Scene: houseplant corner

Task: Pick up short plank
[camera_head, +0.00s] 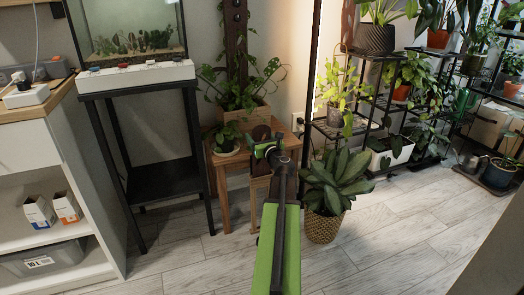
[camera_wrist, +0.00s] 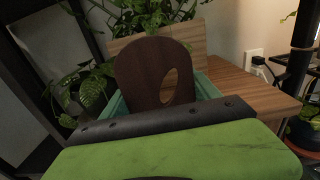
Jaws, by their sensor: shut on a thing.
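The short plank is dark brown with a rounded end and an oval hole; it fills the middle of the wrist view (camera_wrist: 140,68). In the head view a small part of it (camera_head: 261,132) shows just above my gripper. My gripper (camera_head: 266,150) is shut on the plank, its teal fingers on either side of it in the wrist view (camera_wrist: 160,98). The plank's lower part is hidden behind my green and black gripper body. I cannot tell whether the plank touches the table behind it.
A wooden side table (camera_head: 223,163) holds a wooden planter (camera_head: 245,116) and a small potted plant (camera_head: 227,140). A black stand (camera_head: 165,180) with a fish tank (camera_head: 130,30) is left. A basket-potted plant (camera_head: 322,226) stands close right. The light plank floor (camera_head: 400,225) is clear at right.

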